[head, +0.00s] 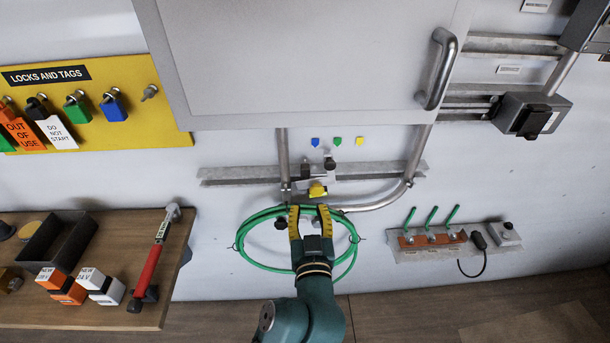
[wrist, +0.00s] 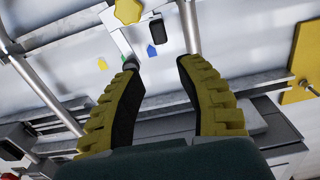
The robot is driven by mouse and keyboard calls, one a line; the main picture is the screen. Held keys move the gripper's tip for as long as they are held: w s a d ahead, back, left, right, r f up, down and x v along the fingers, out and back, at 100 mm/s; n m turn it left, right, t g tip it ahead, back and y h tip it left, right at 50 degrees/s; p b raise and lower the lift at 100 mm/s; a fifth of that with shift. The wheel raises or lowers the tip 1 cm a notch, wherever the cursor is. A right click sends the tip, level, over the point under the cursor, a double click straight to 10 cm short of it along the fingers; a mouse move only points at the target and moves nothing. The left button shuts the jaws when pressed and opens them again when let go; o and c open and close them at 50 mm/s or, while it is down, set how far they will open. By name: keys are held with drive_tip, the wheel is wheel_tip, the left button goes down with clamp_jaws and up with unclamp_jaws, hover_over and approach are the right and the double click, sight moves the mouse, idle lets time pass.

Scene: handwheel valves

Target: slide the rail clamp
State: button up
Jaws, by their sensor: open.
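The rail clamp (head: 306,172) sits on a grey horizontal rail (head: 238,174), with a dark knob at its upper right and a yellow knob (head: 317,190) below. The yellow knob also shows at the top of the wrist view (wrist: 127,11). Blue (head: 315,142), green (head: 337,142) and yellow (head: 359,141) markers are on the wall above the rail. My gripper (head: 309,208) is open, its yellow-padded fingers just below the clamp in the head view. Nothing shows between the fingertips in the wrist view (wrist: 160,62). Whether they touch the clamp cannot be told.
A bent steel pipe (head: 370,204) passes right of the clamp, and a vertical pipe (head: 283,155) stands at its left. A coiled green hose (head: 252,247) hangs behind my gripper. A shelf (head: 180,270) with a red-handled hammer is at left; green-levered switches (head: 432,238) are at right.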

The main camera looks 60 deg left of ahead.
sight(306, 173)
drive_tip(key=b+x, duration=0.1)
drive_tip(key=x, duration=1.3)
drive_tip(key=shift+w+a+r, duration=0.1)
drive_tip(key=shift+r, duration=0.05)
drive_tip(key=shift+c, duration=0.4)
clamp_jaws()
